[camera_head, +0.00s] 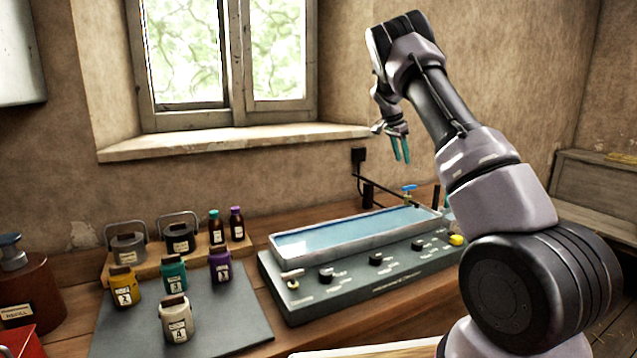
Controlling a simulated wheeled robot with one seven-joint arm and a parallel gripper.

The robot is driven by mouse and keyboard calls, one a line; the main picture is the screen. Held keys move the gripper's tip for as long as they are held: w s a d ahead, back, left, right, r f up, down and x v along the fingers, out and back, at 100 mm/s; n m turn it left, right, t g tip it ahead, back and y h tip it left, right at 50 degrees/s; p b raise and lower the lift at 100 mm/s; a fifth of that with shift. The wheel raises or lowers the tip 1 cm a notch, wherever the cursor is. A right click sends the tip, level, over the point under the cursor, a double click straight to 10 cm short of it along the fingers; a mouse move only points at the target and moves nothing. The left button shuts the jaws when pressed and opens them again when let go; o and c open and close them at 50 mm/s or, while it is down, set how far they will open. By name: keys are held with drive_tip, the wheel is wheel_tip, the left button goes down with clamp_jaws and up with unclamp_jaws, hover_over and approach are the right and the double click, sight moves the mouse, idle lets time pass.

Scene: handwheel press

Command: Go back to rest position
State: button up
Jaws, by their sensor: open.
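My gripper (401,150) hangs from my raised, bent arm on the right side of the view. Its two teal fingers point down and stand apart, with nothing between them. It is in the air above the back of a shallow water-filled tray (300,257) and touches nothing that I can see.
The tray sits on a dark panel with several knobs (376,259). A blue-handled tap (409,190) stands behind it. On a grey mat (237,322) at left are labelled jars, including a white one (176,318). A wooden rack (103,270) holds lidded pots and small bottles. A brown dispenser (28,290) stands far left.

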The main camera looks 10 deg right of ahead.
drive_tip(key=s+a+r+n+t+y, duration=0.2)
drive_tip(key=s+a+r, duration=0.2)
drive_tip(key=s+r, duration=0.65)
drive_tip(key=s+a+r+n+t+y, duration=0.1)
drive_tip(key=s+a+r+n+y, duration=0.2)
drive_tip(key=s+r, duration=0.7)
drive_tip(key=s+a+f+n+t, duration=0.1)
drive_tip(key=s+a, duration=0.2)
drive_tip(key=s, duration=0.6)
drive_tip(key=s+a+f+n, duration=0.1)
drive_tip(key=s+a+n, duration=0.1)
drive_tip(key=s, duration=0.7)
drive_tip(key=s+a+f+n+t+y, duration=0.1)
drive_tip(key=s+a, duration=0.3)
drive_tip(key=s, duration=0.5)
drive_tip(key=shift+a+f+n+t, duration=0.3)
drive_tip(key=shift+a+f+n, duration=0.05)
drive_tip(key=shift+f+n, duration=0.15)
